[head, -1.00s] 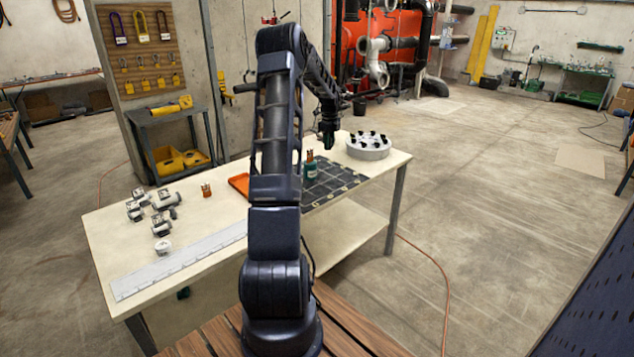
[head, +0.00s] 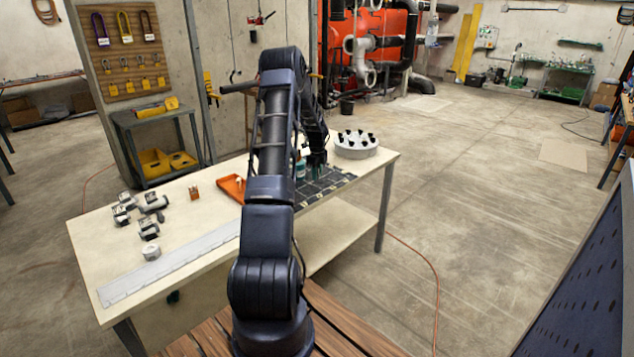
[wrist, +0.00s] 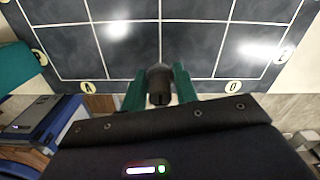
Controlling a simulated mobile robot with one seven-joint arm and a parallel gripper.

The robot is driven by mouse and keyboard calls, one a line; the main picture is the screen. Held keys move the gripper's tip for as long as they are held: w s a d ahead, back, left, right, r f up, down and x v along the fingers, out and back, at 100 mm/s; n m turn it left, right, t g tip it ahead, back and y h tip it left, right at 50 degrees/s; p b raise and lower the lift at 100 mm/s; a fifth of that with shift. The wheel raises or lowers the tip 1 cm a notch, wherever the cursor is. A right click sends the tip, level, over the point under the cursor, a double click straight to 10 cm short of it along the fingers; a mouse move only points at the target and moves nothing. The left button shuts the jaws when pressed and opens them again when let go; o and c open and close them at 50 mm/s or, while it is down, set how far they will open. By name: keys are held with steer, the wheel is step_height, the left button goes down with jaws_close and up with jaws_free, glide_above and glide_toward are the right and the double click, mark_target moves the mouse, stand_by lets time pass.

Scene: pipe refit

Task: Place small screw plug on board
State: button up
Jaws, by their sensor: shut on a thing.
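The board (head: 340,182) is a dark grid with pale round letter labels, lying on the right part of the table in the head view. It fills the top of the wrist view (wrist: 190,45). My gripper (head: 316,166) is low over the board in the head view. In the wrist view its green fingers (wrist: 158,82) are shut on a small dark cylinder, which I take to be the small screw plug (wrist: 159,92). It lines up with the board's labelled edge. Whether the plug touches the board is hidden.
A teal container (head: 301,169) stands close left of my gripper. An orange tray (head: 230,188) lies left of the board. A white round holder with black pieces (head: 358,153) stands behind it. White fittings (head: 148,228) and a long pale strip (head: 170,266) are on the table's left.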

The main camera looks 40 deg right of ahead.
steer(key=shift+f, duration=2)
steer(key=shift+f, duration=0.1)
steer(key=o, duration=0.9)
steer(key=shift+o, duration=0.2)
